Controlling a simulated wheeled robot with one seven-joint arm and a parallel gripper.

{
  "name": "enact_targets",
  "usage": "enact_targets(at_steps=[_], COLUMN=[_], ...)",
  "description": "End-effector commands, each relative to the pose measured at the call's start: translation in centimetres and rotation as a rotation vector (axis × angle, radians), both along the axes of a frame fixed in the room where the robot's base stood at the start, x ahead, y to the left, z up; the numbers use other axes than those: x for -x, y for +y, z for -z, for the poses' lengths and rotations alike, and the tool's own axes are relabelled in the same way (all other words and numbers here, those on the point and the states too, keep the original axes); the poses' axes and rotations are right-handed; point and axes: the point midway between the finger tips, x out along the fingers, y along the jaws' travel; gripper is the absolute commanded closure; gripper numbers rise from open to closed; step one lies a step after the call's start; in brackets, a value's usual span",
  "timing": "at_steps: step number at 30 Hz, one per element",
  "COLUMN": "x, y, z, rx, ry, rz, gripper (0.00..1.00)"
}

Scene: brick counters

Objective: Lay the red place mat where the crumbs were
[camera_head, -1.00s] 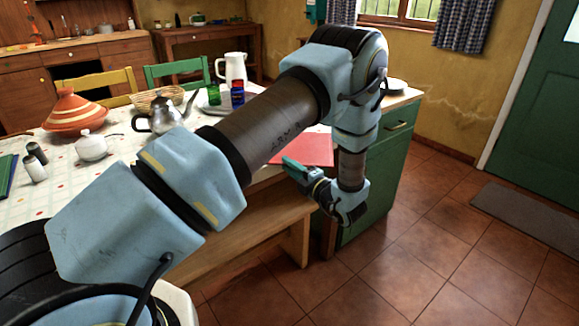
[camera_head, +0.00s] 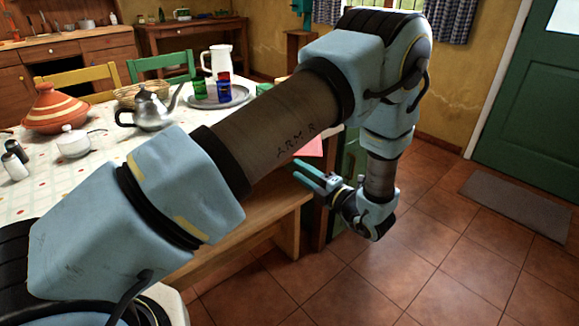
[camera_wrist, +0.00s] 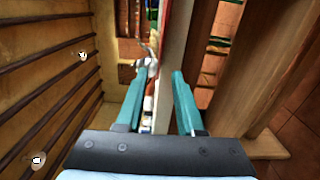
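The red place mat (camera_head: 313,146) shows in the head view only as a small patch behind my arm, at the right end of the table area. Most of it is hidden. In the wrist view a thin red strip (camera_wrist: 181,22) runs along a pale edge ahead of the fingers; it may be the mat seen edge-on. My gripper (camera_head: 308,174) is just in front of and below the red patch, its teal fingers apart. The fingers also stand apart in the wrist view (camera_wrist: 164,72), with no clear object held between them. I see no crumbs.
The spotted-cloth table (camera_head: 95,160) holds a tagine (camera_head: 62,110), a metal teapot (camera_head: 150,112), a white sugar bowl (camera_head: 73,143) and a tray (camera_head: 238,95) with glasses and a jug (camera_head: 218,62). A wooden bench (camera_head: 265,212) is below my gripper.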

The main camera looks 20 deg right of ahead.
Motion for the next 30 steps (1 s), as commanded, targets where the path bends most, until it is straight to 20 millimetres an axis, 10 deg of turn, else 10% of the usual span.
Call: enact_targets(at_steps=[14, 21, 30], x=[0.9, -3.2, 1.8], y=[0.8, 15.2, 30.3], z=[-0.5, -2.9, -5.2], rx=[0.044, 0.574, 1.521], ry=[0.012, 0.041, -0.475], rz=[-0.049, -0.607, -1.621], gripper=[0.63, 0.63, 0.63])
